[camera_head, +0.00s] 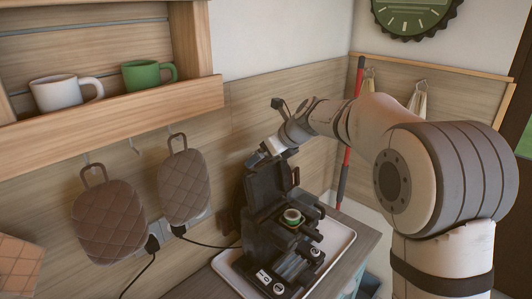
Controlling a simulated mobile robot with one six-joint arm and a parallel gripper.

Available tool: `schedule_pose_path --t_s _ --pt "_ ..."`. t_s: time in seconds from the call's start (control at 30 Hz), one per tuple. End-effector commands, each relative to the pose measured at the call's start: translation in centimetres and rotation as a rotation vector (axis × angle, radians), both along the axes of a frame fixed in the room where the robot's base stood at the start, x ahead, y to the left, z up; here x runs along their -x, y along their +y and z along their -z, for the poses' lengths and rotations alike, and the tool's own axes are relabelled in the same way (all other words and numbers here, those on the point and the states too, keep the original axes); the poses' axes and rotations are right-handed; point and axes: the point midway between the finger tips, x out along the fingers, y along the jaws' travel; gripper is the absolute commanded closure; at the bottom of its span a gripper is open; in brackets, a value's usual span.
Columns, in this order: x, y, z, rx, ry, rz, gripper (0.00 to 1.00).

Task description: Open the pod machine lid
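The black pod machine (270,262) stands on a white tray (341,243). Its lid (264,188) appears raised, standing nearly upright at the back of the machine. The top of the machine is exposed in front of it, with a round green-rimmed pod (292,216) showing there. My gripper (268,149) is at the upper edge of the raised lid, touching it or very close to it. The fingertips are small and partly hidden, so I cannot tell whether they are open, shut or holding the lid.
A wooden shelf (120,120) with a white mug (62,92) and a green mug (148,74) is at upper left. Brown quilted mitts (108,220) hang below it. Cables run to wall sockets left of the machine. A red and grey pole (349,150) stands behind my arm.

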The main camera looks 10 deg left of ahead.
Motion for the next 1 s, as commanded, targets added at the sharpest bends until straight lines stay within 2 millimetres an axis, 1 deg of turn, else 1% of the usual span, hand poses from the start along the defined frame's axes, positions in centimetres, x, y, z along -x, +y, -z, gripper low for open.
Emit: schedule_pose_path --t_s 0.27,0.37,0.6,0.7,0.83,1.0 --pt "0.1 -0.2 -0.4 -0.001 -0.003 0.001 0.00" --pt "0.5 -0.9 -1.2 -0.002 -0.005 0.001 0.00" --pt "1.9 -3.4 -4.1 -0.001 -0.006 0.001 0.00" --pt "2.3 -4.1 -5.0 -0.001 -0.005 0.001 0.00" --pt "2.6 -4.6 -5.7 -0.001 -0.002 0.001 0.00" --pt "2.6 -4.7 -5.8 -0.001 -0.002 0.001 0.00"
